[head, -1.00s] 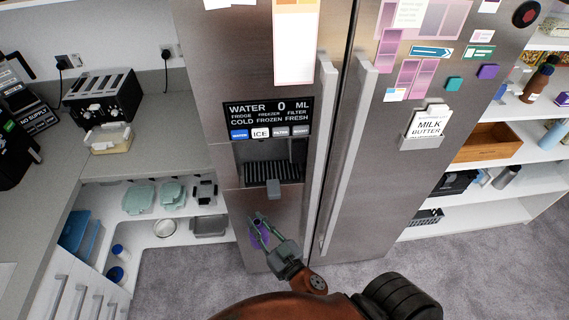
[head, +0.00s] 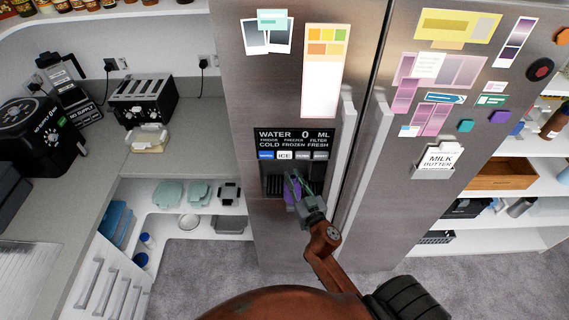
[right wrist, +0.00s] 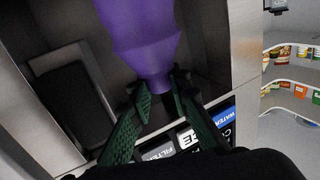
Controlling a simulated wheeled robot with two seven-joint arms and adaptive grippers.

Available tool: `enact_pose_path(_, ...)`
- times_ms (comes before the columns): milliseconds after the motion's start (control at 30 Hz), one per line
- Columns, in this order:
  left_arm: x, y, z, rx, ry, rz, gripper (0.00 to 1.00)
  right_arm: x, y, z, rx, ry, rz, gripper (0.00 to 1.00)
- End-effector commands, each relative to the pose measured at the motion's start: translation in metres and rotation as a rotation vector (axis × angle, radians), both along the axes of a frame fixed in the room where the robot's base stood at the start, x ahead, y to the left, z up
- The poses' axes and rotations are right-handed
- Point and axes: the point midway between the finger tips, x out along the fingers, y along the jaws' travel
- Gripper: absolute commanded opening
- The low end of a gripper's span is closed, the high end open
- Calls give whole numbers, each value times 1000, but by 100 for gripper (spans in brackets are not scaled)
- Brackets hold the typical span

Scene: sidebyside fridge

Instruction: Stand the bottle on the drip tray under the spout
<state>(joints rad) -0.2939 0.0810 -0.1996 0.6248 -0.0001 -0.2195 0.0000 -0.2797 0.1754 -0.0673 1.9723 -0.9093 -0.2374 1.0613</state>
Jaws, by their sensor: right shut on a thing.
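The purple bottle (head: 291,194) is at the opening of the fridge's dispenser recess (head: 271,183). My right gripper (head: 298,184) is shut on it. In the right wrist view the fingers (right wrist: 162,88) close around the narrow end of the bottle (right wrist: 146,40), and its wider part runs out of the top of the picture. The drip tray and spout are hidden behind the gripper and bottle or lost in the dark recess in the head view, so I cannot tell whether the bottle touches the tray. My left gripper is not in view.
The dispenser panel (head: 292,143) with its row of buttons is just above the recess. The fridge door handles (head: 342,155) rise close to the right of my gripper. A counter with a toaster (head: 146,101) is at the left. Open shelves are at the right.

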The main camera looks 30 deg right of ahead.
Motion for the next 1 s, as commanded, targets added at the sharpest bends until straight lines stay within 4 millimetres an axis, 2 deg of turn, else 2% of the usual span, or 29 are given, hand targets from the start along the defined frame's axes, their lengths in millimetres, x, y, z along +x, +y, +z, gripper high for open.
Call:
enact_pose_path(33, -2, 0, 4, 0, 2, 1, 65, 13, -2, 2, -2, -1, 1, 0)
enact_pose_path(100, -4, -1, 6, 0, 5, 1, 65, 26, -4, 2, -2, -1, 1, 0)
enact_pose_path(367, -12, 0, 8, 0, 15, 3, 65, 48, -7, 0, 0, 0, 1, 0)
enact_pose_path(600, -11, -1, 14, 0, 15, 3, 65, 87, -13, 1, 0, -1, 2, 0)
enact_pose_path(700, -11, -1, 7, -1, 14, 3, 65, 83, -13, -15, 1, 2, -1, 0)
enact_pose_path(1000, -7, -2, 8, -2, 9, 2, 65, 83, -13, -16, 0, 0, 1, 0)
